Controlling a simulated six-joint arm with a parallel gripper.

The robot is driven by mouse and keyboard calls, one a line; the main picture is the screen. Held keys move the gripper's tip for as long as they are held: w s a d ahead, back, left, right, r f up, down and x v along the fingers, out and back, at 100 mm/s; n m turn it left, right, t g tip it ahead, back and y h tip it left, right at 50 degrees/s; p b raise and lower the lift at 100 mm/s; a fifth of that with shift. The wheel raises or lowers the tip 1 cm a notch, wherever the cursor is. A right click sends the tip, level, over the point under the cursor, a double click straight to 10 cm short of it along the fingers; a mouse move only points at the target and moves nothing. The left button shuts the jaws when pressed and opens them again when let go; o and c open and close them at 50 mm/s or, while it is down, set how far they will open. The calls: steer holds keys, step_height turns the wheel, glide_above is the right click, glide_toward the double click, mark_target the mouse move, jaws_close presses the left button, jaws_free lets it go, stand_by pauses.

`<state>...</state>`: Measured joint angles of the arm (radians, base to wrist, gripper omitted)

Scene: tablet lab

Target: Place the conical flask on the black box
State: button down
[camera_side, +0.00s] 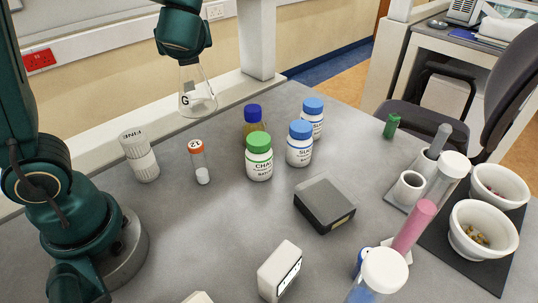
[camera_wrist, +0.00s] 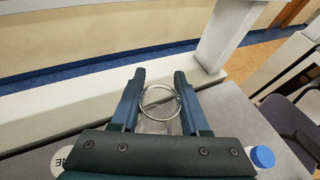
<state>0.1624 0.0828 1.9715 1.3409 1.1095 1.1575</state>
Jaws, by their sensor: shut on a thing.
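The conical flask (camera_side: 198,101) is clear glass with a letter G on its side. It hangs upright in the air below my gripper (camera_side: 186,58), above the back left of the table. In the wrist view the round rim of the flask (camera_wrist: 160,88) lies between the two fingers of my gripper (camera_wrist: 160,86), which is shut on its neck. The flask's body is mostly hidden there. The black box (camera_side: 324,203) lies flat on the middle of the table, with a bare dark top. It is to the right of and nearer than the flask, and apart from it.
A green-capped bottle (camera_side: 259,157), a blue-capped bottle (camera_side: 299,145) and others stand between flask and box. An orange-capped vial (camera_side: 200,162) and a ribbed white container (camera_side: 139,156) stand left. A white device (camera_side: 280,270), tubes and mortars (camera_side: 483,229) surround the front and right.

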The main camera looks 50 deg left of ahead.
steer(key=w+d+r+m+t+h, duration=0.2)
steer(key=d+m+h, duration=0.2)
steer(key=d, duration=0.4)
steer(key=w+d+r+m+t+h, duration=0.25)
steer(key=d+m+h, duration=0.2)
steer(key=d, duration=0.35)
steer(key=w+d+r+m+t+h, duration=0.1)
steer(key=d+m+t+h, duration=0.3)
steer(key=d, duration=0.5)
steer(key=w+d+f+m+g+h, duration=0.2)
steer(key=d+f+m+h, duration=0.15)
steer(key=d, duration=0.55)
step_height(320, 180, down, 8)
steer(key=shift+a, duration=0.3)
steer(key=shift+s, duration=0.1)
steer(key=shift+c, duration=2)
jaws_free()
steer(key=shift+f, duration=0.1)
